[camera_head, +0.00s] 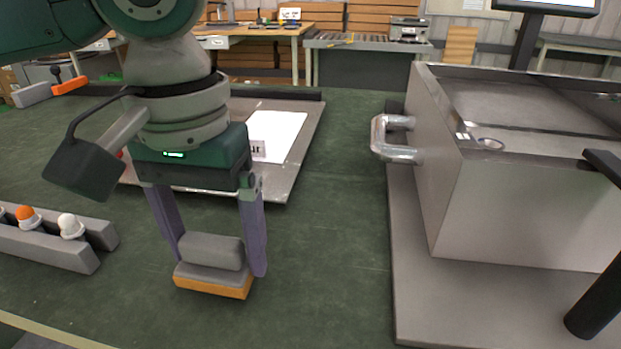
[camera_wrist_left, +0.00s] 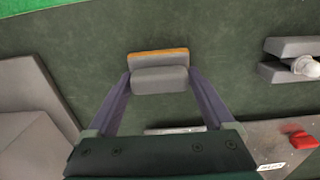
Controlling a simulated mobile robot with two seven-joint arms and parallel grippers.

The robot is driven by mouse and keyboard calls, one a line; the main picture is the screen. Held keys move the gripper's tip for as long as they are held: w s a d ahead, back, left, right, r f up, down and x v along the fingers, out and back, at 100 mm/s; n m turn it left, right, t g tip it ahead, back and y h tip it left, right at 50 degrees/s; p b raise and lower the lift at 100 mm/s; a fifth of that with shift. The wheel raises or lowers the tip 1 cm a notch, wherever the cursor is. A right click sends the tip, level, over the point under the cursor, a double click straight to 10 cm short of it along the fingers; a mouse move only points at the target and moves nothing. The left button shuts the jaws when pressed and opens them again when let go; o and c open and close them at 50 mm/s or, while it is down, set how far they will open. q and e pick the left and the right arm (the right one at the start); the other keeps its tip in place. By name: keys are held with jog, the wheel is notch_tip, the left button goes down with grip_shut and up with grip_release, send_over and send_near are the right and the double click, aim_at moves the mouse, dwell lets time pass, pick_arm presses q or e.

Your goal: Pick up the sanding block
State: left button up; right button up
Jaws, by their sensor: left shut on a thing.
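The sanding block (camera_head: 213,267) has a grey grip on top, a grey body and an orange bottom layer. My left gripper (camera_head: 218,262) points down with its two purple-grey fingers on either side of the block, shut on its grip. The left wrist view also shows the block (camera_wrist_left: 158,77) between the fingertips (camera_wrist_left: 158,82). I cannot tell whether its bottom touches the green mat (camera_head: 320,290) or is slightly above it. My right gripper does not show.
A grey holder (camera_head: 45,244) with orange and white round-topped pieces lies at left. A metal plate with a white sheet (camera_head: 278,135) is behind the gripper. A large metal box (camera_head: 520,205) with a bar handle (camera_head: 393,140) stands at right. The mat between is clear.

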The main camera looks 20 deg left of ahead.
aim_at(212, 234)
pick_arm(q)
notch_tip(212, 234, up, 19)
jog(key=p, duration=0.5)
